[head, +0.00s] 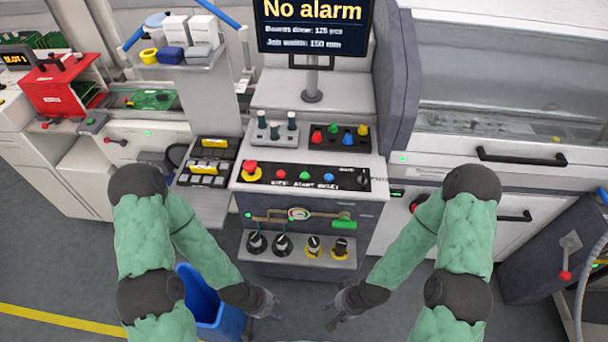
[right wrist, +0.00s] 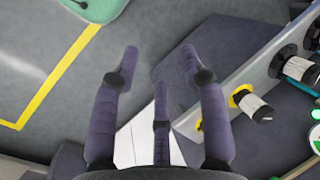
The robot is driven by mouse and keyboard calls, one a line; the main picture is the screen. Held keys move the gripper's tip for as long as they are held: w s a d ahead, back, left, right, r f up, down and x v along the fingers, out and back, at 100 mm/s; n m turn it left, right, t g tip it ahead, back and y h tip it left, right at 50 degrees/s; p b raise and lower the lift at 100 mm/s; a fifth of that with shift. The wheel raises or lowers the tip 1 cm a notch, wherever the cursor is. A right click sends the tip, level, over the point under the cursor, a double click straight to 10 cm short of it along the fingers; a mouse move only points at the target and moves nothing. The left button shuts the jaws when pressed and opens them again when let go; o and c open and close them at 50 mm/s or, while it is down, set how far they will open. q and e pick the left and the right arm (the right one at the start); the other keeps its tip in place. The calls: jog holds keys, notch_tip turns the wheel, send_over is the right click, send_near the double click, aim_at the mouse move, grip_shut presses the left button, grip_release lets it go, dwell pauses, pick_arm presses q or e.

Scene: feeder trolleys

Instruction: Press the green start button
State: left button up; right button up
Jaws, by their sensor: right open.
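The green start button (head: 304,176) is a small round button on the black strip of the control panel (head: 350,198) in the head view. It sits between a red button (head: 281,174) and a blue button (head: 329,178). My left gripper (head: 274,304) is low in front of the console, below and left of the button, and its fingers look spread and empty. My right gripper (head: 334,313) is below and right of the button, apart from the panel. In the right wrist view its fingers (right wrist: 160,65) are open with nothing between them. The green button is not identifiable there.
A red emergency stop (head: 251,170) is left on the strip. A blue bin (head: 202,314) stands by my left arm. The monitor reads "No alarm".

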grip_shut()
dwell(1.3)
